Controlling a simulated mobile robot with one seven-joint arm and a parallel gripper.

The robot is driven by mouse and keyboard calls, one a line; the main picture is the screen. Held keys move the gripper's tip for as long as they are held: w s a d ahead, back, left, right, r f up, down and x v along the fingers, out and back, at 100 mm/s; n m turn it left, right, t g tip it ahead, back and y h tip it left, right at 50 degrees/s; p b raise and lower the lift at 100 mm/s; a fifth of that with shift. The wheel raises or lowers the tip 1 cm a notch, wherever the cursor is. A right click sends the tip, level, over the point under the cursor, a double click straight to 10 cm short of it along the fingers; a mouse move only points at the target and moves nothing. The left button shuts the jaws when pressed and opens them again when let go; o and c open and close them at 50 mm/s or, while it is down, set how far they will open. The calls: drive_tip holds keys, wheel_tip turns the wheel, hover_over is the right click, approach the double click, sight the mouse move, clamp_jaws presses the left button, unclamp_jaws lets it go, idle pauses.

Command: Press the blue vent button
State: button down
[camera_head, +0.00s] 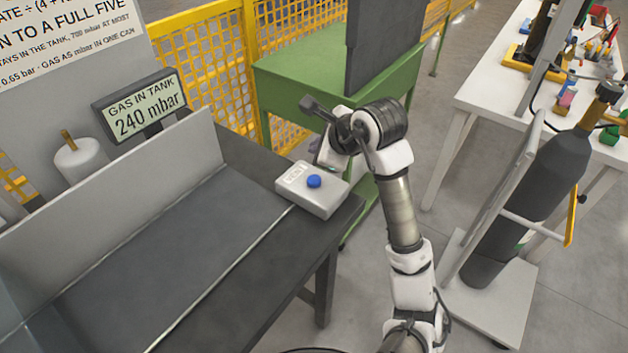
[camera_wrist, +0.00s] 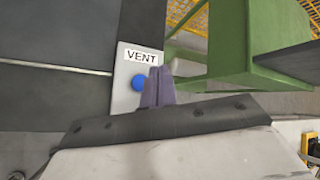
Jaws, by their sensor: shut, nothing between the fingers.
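The blue vent button (camera_head: 314,181) sits on top of a pale grey box at the right end of the dark bench. In the wrist view the blue button (camera_wrist: 138,83) shows below the VENT label (camera_wrist: 141,57). My gripper (camera_wrist: 159,72) is shut and empty. In the wrist view its fingertips appear just right of the button, over the box's right edge. In the head view my wrist hangs above and behind the box, and the fingers are mostly hidden there. The button is in plain sight in both views; I cannot tell the fingers' exact height above it.
A display (camera_head: 142,105) reads GAS IN TANK 240 mbar. A grey upright panel (camera_head: 120,190) runs along the bench (camera_head: 215,250). A green table (camera_head: 290,85) stands behind the box. A dark gas cylinder (camera_head: 525,200) on a trolley stands right of my arm.

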drive_tip(key=b, duration=0.2)
hover_over(318, 182)
wheel_tip(318, 182, down, 5)
drive_tip(key=shift+r, duration=0.2)
drive_tip(key=shift+f+b, duration=0.8)
drive_tip(key=shift+b, duration=0.2)
drive_tip(key=shift+f, duration=0.15)
idle(0.9)
drive_tip(key=shift+f+b, duration=0.3)
drive_tip(key=shift+b, duration=0.55)
drive_tip(key=shift+f+b, duration=0.6)
drive_tip(key=shift+b, duration=0.2)
idle(0.4)
drive_tip(key=shift+r, duration=0.1)
drive_tip(key=shift+r+p, duration=0.4)
drive_tip(key=shift+r, duration=0.6)
